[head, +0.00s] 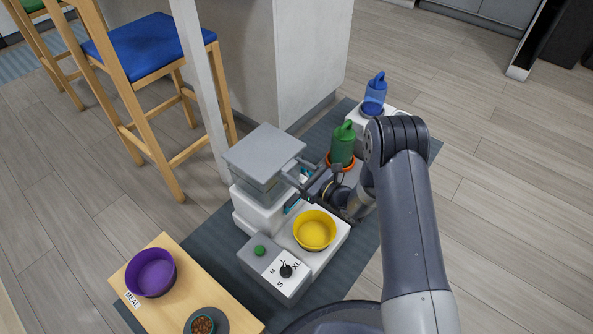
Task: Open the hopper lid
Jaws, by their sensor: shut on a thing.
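The hopper lid (265,149) is a flat grey square plate on top of the feeder's hopper (262,186), which stands on a white base. The lid looks roughly level; whether there is a gap under it I cannot tell. My gripper (305,183) reaches in from the right and is shut at the lid's front right edge. The exact point of grip is small and partly hidden by the fingers.
A green bottle (342,146) and a blue bottle (374,95) stand behind my gripper. A purple bowl (150,272) is on a wooden table. A blue-seated stool (140,45) stands back left.

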